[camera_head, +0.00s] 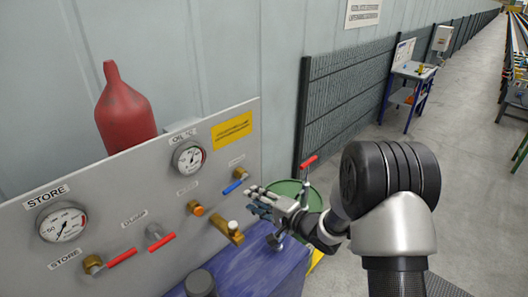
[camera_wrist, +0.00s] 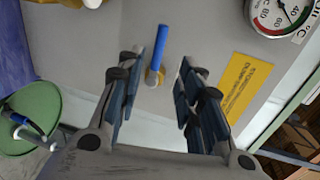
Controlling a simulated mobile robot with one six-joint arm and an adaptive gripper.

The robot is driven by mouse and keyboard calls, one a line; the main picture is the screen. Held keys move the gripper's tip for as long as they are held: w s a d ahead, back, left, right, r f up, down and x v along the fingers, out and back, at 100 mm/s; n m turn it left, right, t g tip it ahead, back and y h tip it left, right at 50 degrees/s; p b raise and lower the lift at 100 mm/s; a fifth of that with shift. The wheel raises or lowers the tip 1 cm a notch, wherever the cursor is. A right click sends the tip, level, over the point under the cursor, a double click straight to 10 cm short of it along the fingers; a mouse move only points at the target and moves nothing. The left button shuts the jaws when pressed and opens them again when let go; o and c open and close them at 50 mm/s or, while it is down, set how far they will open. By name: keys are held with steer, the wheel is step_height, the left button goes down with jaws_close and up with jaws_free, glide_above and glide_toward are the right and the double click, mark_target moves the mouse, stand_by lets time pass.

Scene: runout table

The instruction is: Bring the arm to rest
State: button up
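My arm reaches from the right of the head view toward the valve panel. My gripper (camera_head: 259,200) is in front of the panel's right part. In the wrist view my gripper (camera_wrist: 168,78) is open, with its two blue-padded fingers apart and nothing between the pads. A valve with a blue lever (camera_wrist: 159,50) shows beyond and between the fingertips. The blue lever (camera_head: 233,187) also shows in the head view, just left of the fingertips. I cannot tell whether any finger touches it.
The grey panel (camera_head: 130,215) carries gauges (camera_head: 188,157), red-lever valves (camera_head: 122,257) and brass fittings (camera_head: 229,231). A blue bench (camera_head: 265,268) stands below it. A green round drum (camera_wrist: 28,118) is close by my gripper. A red bottle (camera_head: 124,110) stands behind the panel. Open floor lies at right.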

steer(key=d+r+n+t+h+b, duration=0.2)
steer(key=d+r+h+b, duration=0.4)
steer(key=d, duration=0.4)
steer(key=s+d+n+g+h+b, duration=0.1)
steer(key=s+d+h+b, duration=0.2)
steer(key=s+d+h, duration=0.4)
steer(key=s+d+f+n+g+b, duration=0.1)
steer(key=s+f+n+g+b, duration=0.1)
steer(key=s, duration=1.3)
steer(key=s+d+f+n+g+b, duration=0.1)
steer(key=s+f+n+g+b, duration=0.2)
steer(key=s, duration=1.2)
step_height(320, 180, down, 2)
steer(key=shift+d+f+g+y+b, duration=0.1)
steer(key=shift+d+g+y+b, duration=0.25)
steer(key=shift+g+b, duration=0.35)
steer(key=shift+a, duration=0.1)
